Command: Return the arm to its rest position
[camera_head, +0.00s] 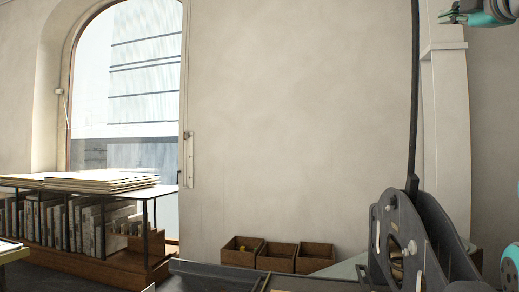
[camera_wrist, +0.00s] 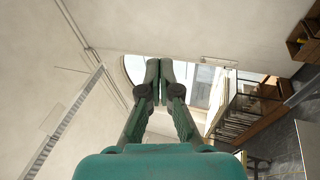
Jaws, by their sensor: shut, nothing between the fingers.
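My gripper (camera_wrist: 159,72) points away from the wrist camera, with its two green fingers together and nothing between them. In the head view, my gripper (camera_head: 447,16) shows at the top right edge, high in front of the pale wall and pointing left. Most of my arm is outside the head view. A piece of teal and grey at the right edge is also part of me. Nothing touches the fingers.
A dark press with a tall lever (camera_head: 414,95) stands at the lower right. Several wooden boxes (camera_head: 278,258) sit by the wall. A shelf (camera_head: 152,192) with books and stacked sheets stands under the arched window (camera_head: 125,75). The air around the gripper looks clear.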

